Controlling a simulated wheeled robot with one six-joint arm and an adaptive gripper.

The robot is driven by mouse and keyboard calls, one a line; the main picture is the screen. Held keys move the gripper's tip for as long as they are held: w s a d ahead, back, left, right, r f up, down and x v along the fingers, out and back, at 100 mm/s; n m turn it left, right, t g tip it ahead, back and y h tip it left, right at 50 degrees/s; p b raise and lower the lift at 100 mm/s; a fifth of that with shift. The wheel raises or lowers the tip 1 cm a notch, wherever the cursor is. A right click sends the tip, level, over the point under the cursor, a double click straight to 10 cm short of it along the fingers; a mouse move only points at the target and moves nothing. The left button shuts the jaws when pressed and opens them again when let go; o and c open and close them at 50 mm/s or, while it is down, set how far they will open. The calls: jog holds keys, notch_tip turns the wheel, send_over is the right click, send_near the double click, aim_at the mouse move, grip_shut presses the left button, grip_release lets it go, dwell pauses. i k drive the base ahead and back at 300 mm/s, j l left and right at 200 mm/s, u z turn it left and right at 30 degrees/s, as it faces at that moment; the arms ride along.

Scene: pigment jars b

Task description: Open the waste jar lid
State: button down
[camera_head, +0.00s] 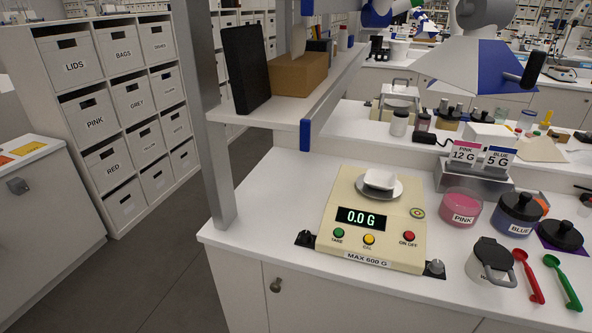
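The waste jar (484,271) stands on the white bench at the lower right. It is white, and its label is mostly hidden, with only a "W" showing. Its black lid (490,250) sits on top and looks shut. A grey metal clasp or handle (497,275) shows at the front of the jar; whether it is fastened cannot be told. My gripper is not recognisable in this view.
A scale (375,220) reading 0.0 G stands left of the waste jar, with a white dish (380,180) on it. Pink (461,207) and blue (516,215) jars stand behind. Red (528,277) and green (563,283) spoons lie close on the right. A shelf post (205,130) rises at left.

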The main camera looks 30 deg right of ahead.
aim_at(493, 255)
jog(key=z, duration=1.3)
jog(key=k+j+u, duration=0.45)
jog(key=j, duration=0.15)
jog(key=j+u, duration=0.25)
